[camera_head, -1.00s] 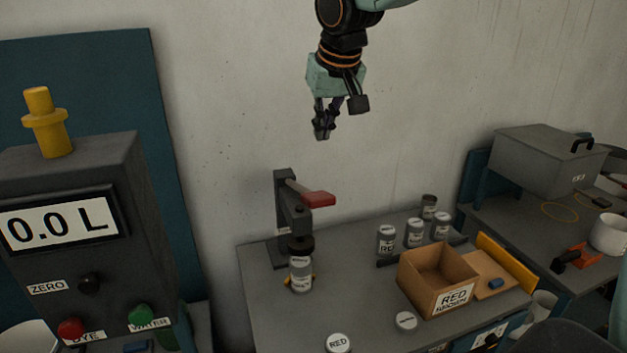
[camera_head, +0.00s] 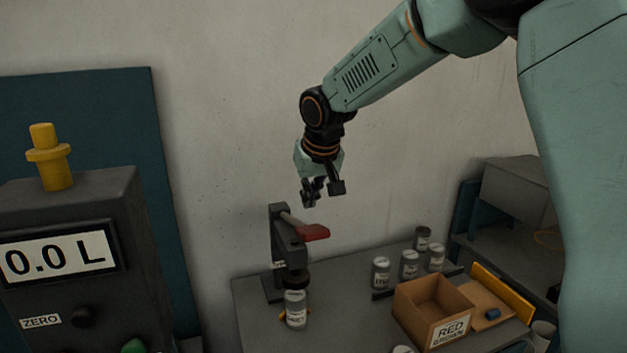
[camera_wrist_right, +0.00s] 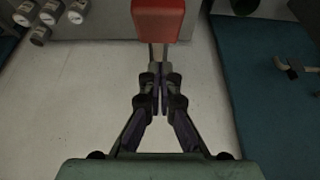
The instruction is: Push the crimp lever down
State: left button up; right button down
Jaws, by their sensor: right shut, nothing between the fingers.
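The crimp lever (camera_head: 311,232) has a red handle and sticks out to the right from the top of the dark grey crimper stand (camera_head: 286,245). A labelled can (camera_head: 296,309) stands upright under the crimper head. My right gripper (camera_head: 310,197) is shut and empty, pointing down just above the lever, with a gap between them in the head view. In the right wrist view, the red handle (camera_wrist_right: 158,18) shows at the top centre, beyond the shut fingertips (camera_wrist_right: 160,75). My left gripper is not in view.
An open cardboard box (camera_head: 432,312) labelled RED is right of the crimper. A grey console (camera_head: 75,245) reading 0.0 L stands at the left.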

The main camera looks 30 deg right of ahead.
aim_at(310, 227)
jog(key=f, duration=0.2)
jog(key=f+b, duration=0.1)
jog(key=shift+s+d, duration=0.1)
jog(key=shift+s, duration=0.15)
jog(key=shift+f+b, duration=0.4)
jog(key=shift+b, duration=0.05)
jog(key=shift+s+f, duration=0.1)
jog(key=shift+f, duration=0.1)
jog(key=shift+s+b, duration=0.15)
jog(key=shift+b, duration=0.2)
jog(key=shift+s+a+r, duration=0.1)
jog(key=shift+a, duration=0.15)
jog(key=shift+d, duration=0.2)
